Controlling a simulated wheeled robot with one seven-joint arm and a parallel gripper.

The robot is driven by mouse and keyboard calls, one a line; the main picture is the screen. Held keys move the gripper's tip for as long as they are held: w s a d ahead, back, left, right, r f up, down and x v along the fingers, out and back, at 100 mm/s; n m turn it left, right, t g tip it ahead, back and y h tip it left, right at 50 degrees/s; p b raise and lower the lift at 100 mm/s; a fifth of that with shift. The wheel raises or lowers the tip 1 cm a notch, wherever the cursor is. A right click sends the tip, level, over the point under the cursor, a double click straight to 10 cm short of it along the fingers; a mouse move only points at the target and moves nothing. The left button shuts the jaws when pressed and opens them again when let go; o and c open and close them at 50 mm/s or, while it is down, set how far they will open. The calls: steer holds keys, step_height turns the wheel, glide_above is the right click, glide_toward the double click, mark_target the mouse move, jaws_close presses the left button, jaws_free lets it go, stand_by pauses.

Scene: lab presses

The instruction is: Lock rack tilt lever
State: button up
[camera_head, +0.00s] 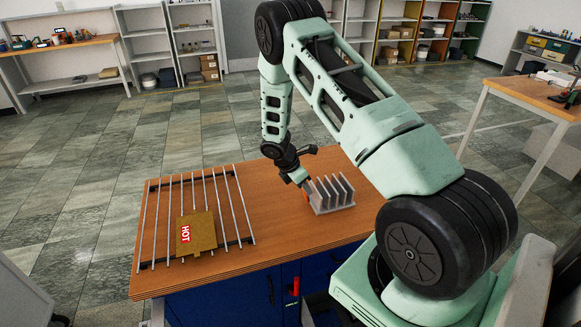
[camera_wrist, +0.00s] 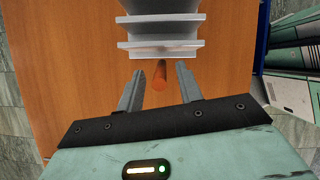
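The rack is a light grey block with upright fins (camera_head: 332,194) on the wooden bench top, and its near fins fill the top of the wrist view (camera_wrist: 160,40). The tilt lever is a short orange-red rod (camera_wrist: 160,75) sticking out from the rack's side toward me. In the head view only a small orange bit (camera_head: 306,196) shows at the rack's left end. My gripper (camera_wrist: 158,80) is open, with one finger on each side of the lever. Gaps show between the lever and both fingers. In the head view the gripper (camera_head: 304,186) is at the rack's left end, partly hidden.
A wire grid of metal rods (camera_head: 160,225) lies on the left of the bench, with a brown pad marked HOT (camera_head: 205,236) on it. Bare wood (camera_head: 265,215) lies between grid and rack. Blue cabinets (camera_head: 230,297) are below. Another table (camera_head: 530,95) stands to the right.

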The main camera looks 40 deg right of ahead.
steer(key=b+v, duration=0.2)
steer(key=v, duration=1.2)
steer(key=shift+b, duration=0.35)
steer(key=shift+a+r, duration=0.1)
steer(key=shift+a, duration=0.1)
steer(key=c, duration=0.6)
steer(key=s+a+f+m+b, duration=0.1)
steer(key=m+b, duration=0.1)
steer(key=a+f+m+t+b, duration=0.1)
steer(key=a+m+b, duration=0.1)
steer(key=s+a+f+m+b, duration=0.1)
steer(key=f+m+b, duration=0.1)
steer(key=b, duration=0.1)
steer(key=shift+s+a+f+m, duration=0.1)
steer(key=shift+s+a+m, duration=0.05)
steer(key=shift+s+m, duration=0.2)
jaws_close()
steer(key=d+f+m+t+p, duration=0.1)
steer(key=d+f+m, duration=0.2)
steer(key=d+f, duration=0.4)
steer(key=shift+d+f, duration=0.25)
steer(key=shift+f, duration=0.25)
